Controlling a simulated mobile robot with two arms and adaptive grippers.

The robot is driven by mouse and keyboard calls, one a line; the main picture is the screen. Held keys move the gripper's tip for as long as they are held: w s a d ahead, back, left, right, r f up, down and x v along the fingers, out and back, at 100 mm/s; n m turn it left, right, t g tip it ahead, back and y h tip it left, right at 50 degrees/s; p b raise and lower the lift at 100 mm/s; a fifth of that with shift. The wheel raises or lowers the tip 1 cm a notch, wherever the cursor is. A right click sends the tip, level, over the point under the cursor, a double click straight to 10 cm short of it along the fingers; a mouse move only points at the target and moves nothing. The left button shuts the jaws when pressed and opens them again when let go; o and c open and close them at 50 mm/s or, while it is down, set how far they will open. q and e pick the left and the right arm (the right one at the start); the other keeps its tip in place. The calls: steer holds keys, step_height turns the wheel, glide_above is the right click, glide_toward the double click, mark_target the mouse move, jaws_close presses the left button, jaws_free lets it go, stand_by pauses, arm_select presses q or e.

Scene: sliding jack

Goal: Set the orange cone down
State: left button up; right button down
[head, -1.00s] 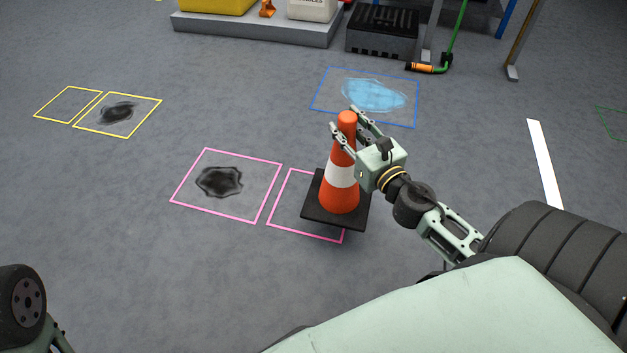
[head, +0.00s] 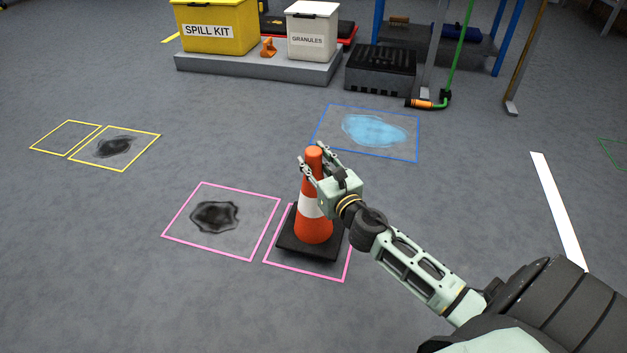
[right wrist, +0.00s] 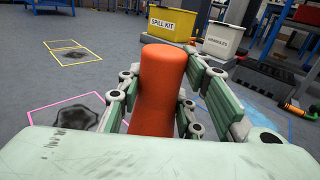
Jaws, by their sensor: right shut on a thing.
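The orange cone (head: 313,228) has a white band and a square black base, and it stands upright over the right pink outlined square (head: 305,272). Its base overlaps the square's back part; a dark shadow lies under it, and I cannot tell whether it touches the floor. My right gripper (head: 312,157) is shut on the cone's upper part. In the right wrist view the cone's top (right wrist: 162,85) sits between the fingers. My left gripper is out of view.
The left pink square (head: 222,250) holds a dark stain (head: 214,217). A blue outline with a blue puddle (head: 374,130) lies behind the cone. Yellow squares (head: 115,148) are at left. A yellow spill kit bin (head: 215,28) and a granules bin (head: 312,32) stand at the back.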

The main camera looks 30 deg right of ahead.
mark_target(318, 179)
steer(key=shift+f+b, duration=1.5)
steer(key=shift+f, duration=0.1)
steer(key=shift+f+b, duration=0.35)
steer(key=shift+f, duration=0.15)
steer(key=c, duration=1.2)
jaws_free()
steer(key=shift+s, duration=0.1)
steer(key=s, duration=0.4)
steer(key=s+a+p, duration=0.1)
steer(key=s, duration=0.6)
steer(key=shift+s+a+p, duration=0.2)
steer(key=shift+s+p, duration=0.15)
steer(key=shift+p, duration=0.05)
